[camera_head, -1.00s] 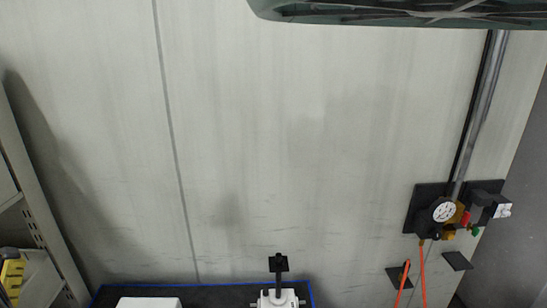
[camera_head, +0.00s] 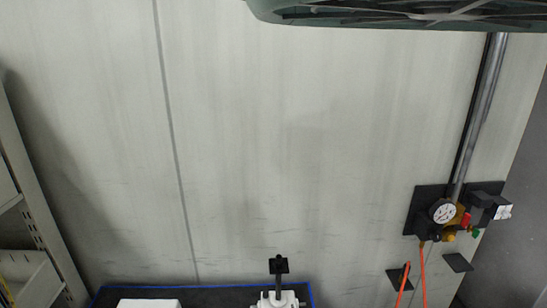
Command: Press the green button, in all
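No green button can be made out for sure. A small green part (camera_head: 475,233) shows on the gauge fitting at the right, too small to tell what it is. A white device with a black upright post (camera_head: 279,266) stands at the bottom middle, cut off by the lower edge. My gripper is not in view.
A pale wall (camera_head: 300,130) fills most of the view. A dial gauge (camera_head: 443,213) with orange hoses (camera_head: 423,272) sits at right below a metal pipe (camera_head: 482,110). A dark blue-edged surface (camera_head: 220,296) holds a white box (camera_head: 149,302). Shelving (camera_head: 40,210) stands left.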

